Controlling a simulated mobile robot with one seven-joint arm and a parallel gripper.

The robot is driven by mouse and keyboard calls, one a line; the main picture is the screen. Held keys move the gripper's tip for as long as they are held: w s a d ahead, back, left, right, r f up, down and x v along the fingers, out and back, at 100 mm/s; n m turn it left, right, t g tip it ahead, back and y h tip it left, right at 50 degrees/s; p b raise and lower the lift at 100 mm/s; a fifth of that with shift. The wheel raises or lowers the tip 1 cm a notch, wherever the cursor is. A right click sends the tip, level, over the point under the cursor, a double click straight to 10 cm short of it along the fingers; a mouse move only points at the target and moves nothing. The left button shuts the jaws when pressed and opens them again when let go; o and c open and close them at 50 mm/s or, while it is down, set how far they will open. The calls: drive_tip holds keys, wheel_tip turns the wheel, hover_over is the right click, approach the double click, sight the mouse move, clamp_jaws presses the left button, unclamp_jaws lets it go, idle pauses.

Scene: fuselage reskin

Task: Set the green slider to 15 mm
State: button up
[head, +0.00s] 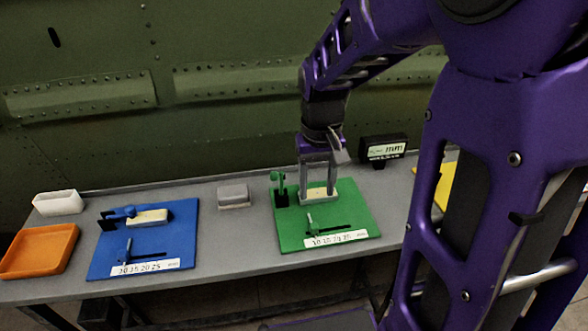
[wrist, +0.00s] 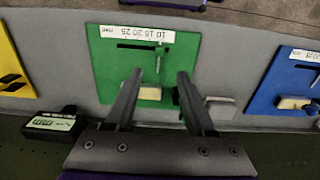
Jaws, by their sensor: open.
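The green board (head: 292,237) lies on the grey bench, with a dark slot, a grey slider handle (head: 310,222) and a white scale strip (head: 336,239) marked 10 15 20 25. The handle stands near the left end of the slot in the head view. In the wrist view the board (wrist: 110,75) appears upside down, with the slider handle (wrist: 158,62) near the right end. My gripper (head: 318,196) is open above the board's cream block (head: 325,187). In the wrist view my gripper's fingers (wrist: 160,75) are spread either side of that block (wrist: 149,93). I cannot tell whether they touch it.
A green clamp (head: 280,188) stands at the board's back left. A small display (head: 384,149) stands behind right. A grey block (head: 233,196) sits left of the board. Farther left are a blue board (head: 103,262), an orange tray (head: 38,250) and a white bin (head: 58,203).

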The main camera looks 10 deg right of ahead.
sight(315, 225)
wheel_tip(315, 225, down, 12)
drive_tip(key=shift+r+b, duration=0.2)
drive_tip(key=shift+b, duration=0.55)
drive_tip(key=shift+c, duration=0.3)
clamp_jaws()
drive_tip(key=shift+d, duration=0.1)
idle(0.6)
